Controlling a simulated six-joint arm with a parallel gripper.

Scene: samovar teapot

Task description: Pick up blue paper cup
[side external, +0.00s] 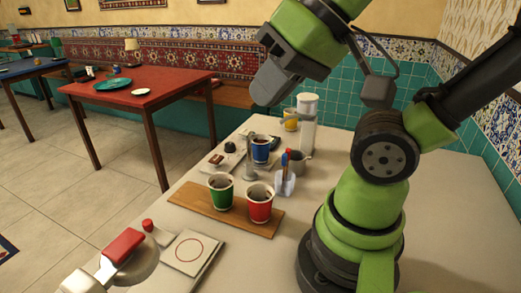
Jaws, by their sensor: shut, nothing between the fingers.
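The blue paper cup (261,151) stands upright on the pale table, behind the wooden board, with dark contents showing at its rim. My gripper (262,99) is above and behind the cup in the picture, clear of it. It is shut and empty. The lower part of the blue cup is partly hidden by small items in front of it.
A green cup (221,191) and a red cup (259,204) stand on the wooden board (190,198). A notepad (190,252) lies in front.

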